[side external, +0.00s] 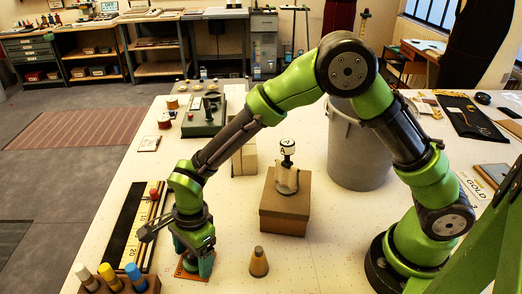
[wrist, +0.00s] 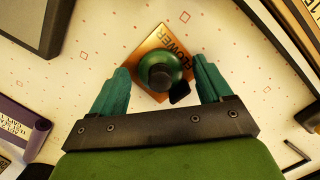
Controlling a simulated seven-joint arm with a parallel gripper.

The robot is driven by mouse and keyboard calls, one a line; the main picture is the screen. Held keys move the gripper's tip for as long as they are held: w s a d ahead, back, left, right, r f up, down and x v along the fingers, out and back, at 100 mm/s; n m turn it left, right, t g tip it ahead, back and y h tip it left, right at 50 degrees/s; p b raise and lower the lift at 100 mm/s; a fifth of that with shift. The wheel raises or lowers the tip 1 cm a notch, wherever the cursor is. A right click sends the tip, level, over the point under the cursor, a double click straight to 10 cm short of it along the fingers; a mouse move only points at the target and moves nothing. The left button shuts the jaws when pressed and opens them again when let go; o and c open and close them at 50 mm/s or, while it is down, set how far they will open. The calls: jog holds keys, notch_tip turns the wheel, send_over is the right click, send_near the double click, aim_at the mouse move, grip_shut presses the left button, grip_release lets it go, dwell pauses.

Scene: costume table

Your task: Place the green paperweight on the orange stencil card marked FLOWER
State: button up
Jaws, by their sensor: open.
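The orange stencil card marked FLOWER (wrist: 150,45) lies flat on the white table, and its corner (side external: 186,270) shows under my gripper in the side view. The green paperweight (wrist: 170,60), round with a dark knob, is over the card in the wrist view. It covers part of the card and appears to rest on it. My gripper (wrist: 160,85) is open, its teal fingers on either side of the paperweight with gaps between. In the side view my gripper (side external: 197,264) hides the paperweight.
A wooden block with coloured pegs (side external: 122,284) stands at the front left. A ruler board (side external: 140,225) lies left of my gripper. A wooden cone (side external: 259,262) and a cardboard box (side external: 285,208) stand to the right. A grey bin (side external: 358,145) is further back.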

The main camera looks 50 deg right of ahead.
jog(key=shift+r, duration=0.1)
notch_tip(320, 180, up, 12)
jog(key=d, duration=0.2)
jog(key=s+d+r+n+t, duration=0.35)
jog(key=d+r+n, duration=0.25)
jog(key=d+r, duration=0.55)
jog(key=s+d+n+t, duration=0.3)
jog(key=s+d+n, duration=0.5)
jog(key=d, duration=0.3)
jog(key=shift+s+t, duration=0.35)
jog(key=shift+s, duration=0.35)
